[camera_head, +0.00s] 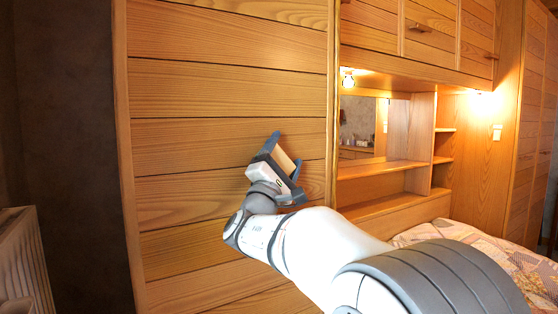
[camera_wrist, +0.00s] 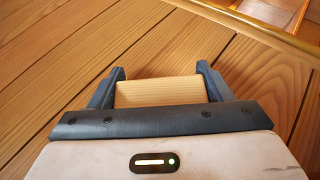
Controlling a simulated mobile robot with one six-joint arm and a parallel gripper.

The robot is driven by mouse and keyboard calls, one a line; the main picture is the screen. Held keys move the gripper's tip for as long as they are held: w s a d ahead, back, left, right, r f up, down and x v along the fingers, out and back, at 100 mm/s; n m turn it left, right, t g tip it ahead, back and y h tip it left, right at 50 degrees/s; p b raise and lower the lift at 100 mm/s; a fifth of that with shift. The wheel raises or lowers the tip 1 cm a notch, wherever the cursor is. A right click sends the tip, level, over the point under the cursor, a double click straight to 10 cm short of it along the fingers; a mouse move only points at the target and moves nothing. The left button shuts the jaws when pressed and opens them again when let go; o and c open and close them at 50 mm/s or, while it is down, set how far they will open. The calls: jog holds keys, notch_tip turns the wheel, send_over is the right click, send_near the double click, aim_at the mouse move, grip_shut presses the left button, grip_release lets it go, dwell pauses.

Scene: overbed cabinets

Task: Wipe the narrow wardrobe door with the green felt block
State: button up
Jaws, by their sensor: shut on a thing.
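The narrow wardrobe door (camera_head: 200,145) is a tall panel of horizontal wooden boards, left of centre in the head view. Its boards (camera_wrist: 60,75) run diagonally in the wrist view. My gripper (camera_head: 289,150) is at the right part of the door, around mid-height in the picture. It is shut on a block (camera_head: 284,161), which also shows between the two dark fingers in the wrist view (camera_wrist: 160,92). The block's visible side is pale, wood-coloured; no green felt shows. The block's far face is hidden, and I cannot tell whether it touches the door.
A lit shelf niche (camera_head: 385,172) with a mirror is right of the door, under overbed cabinets (camera_head: 430,28) with handles. A bed with a patchwork cover (camera_head: 470,240) is at the lower right. A radiator (camera_head: 22,255) stands at the far left.

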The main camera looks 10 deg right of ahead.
jog(key=shift+w+d+b, duration=0.3)
jog(key=shift+d+b, duration=0.05)
jog(key=shift+d, duration=0.55)
jog(key=shift+w+d+b, duration=0.3)
jog(key=shift+w+d, duration=0.05)
jog(key=shift+d, duration=0.55)
jog(key=shift+w+d+b, duration=0.3)
jog(key=shift+d+b, duration=0.05)
jog(key=shift+d, duration=0.55)
jog(key=shift+w+d+f+b, duration=0.1)
jog(key=shift+w+d+b, duration=0.15)
jog(key=shift+d, duration=0.35)
jog(key=shift+w+d+r+b, duration=0.1)
jog(key=shift+d+b, duration=0.2)
jog(key=shift+d, duration=0.3)
jog(key=shift+w+d+f+b, duration=0.1)
jog(key=shift+w+d+b, duration=0.15)
jog(key=shift+d, duration=0.35)
jog(key=shift+s, duration=0.1)
jog(key=shift+b, duration=0.4)
jog(key=shift+s+a+b, duration=0.6)
jog(key=shift+a, duration=1.2)
jog(key=shift+s+a+b, duration=0.6)
jog(key=shift+a+b, duration=0.05)
jog(key=shift+a, duration=1.2)
jog(key=shift+s+a+b, duration=0.6)
jog(key=shift+a, duration=1.2)
jog(key=shift+s+d, duration=0.1)
